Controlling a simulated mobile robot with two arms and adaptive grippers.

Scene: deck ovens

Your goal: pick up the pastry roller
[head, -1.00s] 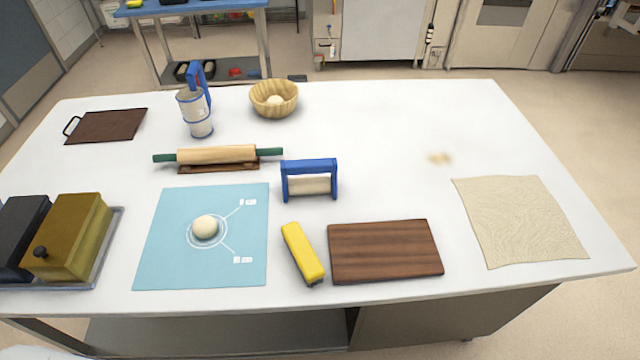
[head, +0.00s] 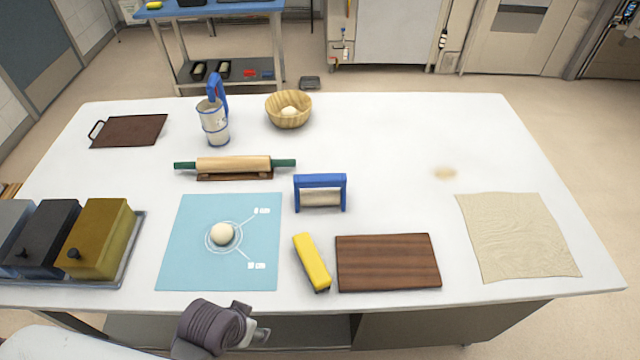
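The pastry roller (head: 320,198) stands on the white table near its middle, with a blue frame and handle over a pale roller. A separate wooden rolling pin (head: 233,165) with green handles rests on a brown stand behind it to the left. Part of my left arm, with what looks like the gripper (head: 262,334), shows at the bottom edge in front of the table, well short of the pastry roller. Its fingers cannot be made out clearly. My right gripper is not in view.
A yellow-handled tool (head: 311,262) and a wooden board (head: 388,263) lie in front of the roller. A blue mat (head: 180,265) with a dough ball (head: 222,234) is at left. A bowl (head: 289,110) and a sifter (head: 214,125) stand behind. The table right of the roller is mostly clear.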

